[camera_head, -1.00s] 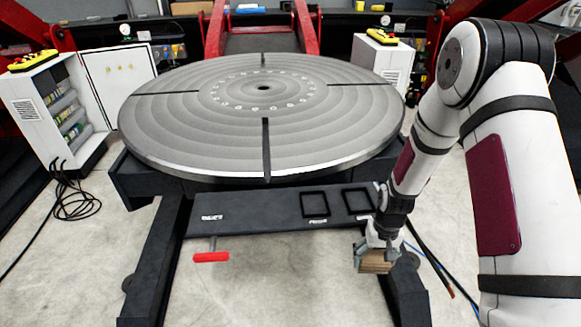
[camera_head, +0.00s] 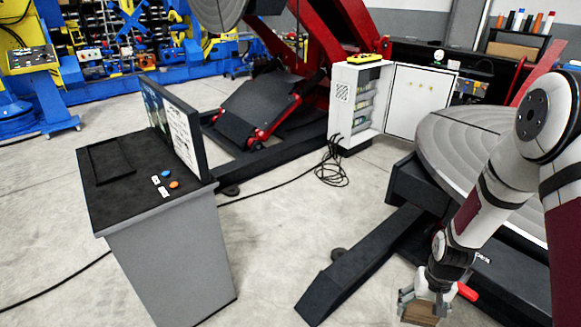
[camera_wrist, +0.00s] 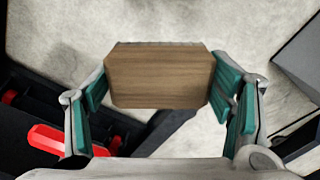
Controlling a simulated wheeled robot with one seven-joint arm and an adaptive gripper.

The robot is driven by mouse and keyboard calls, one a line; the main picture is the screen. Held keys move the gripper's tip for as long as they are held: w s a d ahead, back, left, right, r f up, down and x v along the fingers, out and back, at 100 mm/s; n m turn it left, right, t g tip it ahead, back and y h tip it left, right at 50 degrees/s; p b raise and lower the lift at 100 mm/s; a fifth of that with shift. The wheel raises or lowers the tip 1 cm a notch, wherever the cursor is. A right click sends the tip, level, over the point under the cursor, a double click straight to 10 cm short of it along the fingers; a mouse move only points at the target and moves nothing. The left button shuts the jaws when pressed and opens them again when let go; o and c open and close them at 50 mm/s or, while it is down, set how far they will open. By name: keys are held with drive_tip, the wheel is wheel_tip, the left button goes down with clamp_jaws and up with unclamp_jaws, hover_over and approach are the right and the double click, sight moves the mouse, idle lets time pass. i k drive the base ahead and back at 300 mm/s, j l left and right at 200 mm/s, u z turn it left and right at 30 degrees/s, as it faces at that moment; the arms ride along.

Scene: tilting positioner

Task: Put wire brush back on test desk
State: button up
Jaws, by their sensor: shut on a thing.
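My gripper (camera_head: 424,298) is at the lower right of the head view. It is shut on the wire brush (camera_wrist: 160,80), whose wooden block shows between the green-padded fingers in the wrist view. The brush also shows below the fingers in the head view (camera_head: 421,314); its bristles are hidden. The test desk (camera_head: 170,235) stands at the left of the head view, a grey pedestal with a black top and an upright screen panel. An empty black square frame (camera_head: 112,160) lies on the left part of its top. The gripper is well to the right of the desk.
A dark beam (camera_head: 350,270) of the positioner lies on the floor between desk and gripper. The round turntable (camera_head: 455,150) is at right. A cable coil (camera_head: 332,168) lies near the white cabinet (camera_head: 355,100). A red handle (camera_wrist: 60,140) is near the gripper. Bare floor surrounds the desk.

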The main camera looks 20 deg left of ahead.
sight(122, 200)
drive_tip(key=i+u, duration=0.15)
drive_tip(key=u, duration=0.3)
drive_tip(key=i+u, duration=0.1)
drive_tip(key=u, duration=0.35)
drive_tip(key=i+u, duration=0.15)
drive_tip(key=u, duration=0.3)
drive_tip(key=i+u, duration=0.15)
drive_tip(key=u, duration=0.3)
drive_tip(key=i+l+u, duration=0.45)
drive_tip(key=l, duration=0.25)
drive_tip(key=i+l+u, duration=0.25)
drive_tip(key=l, duration=0.2)
drive_tip(key=k+j, duration=0.05)
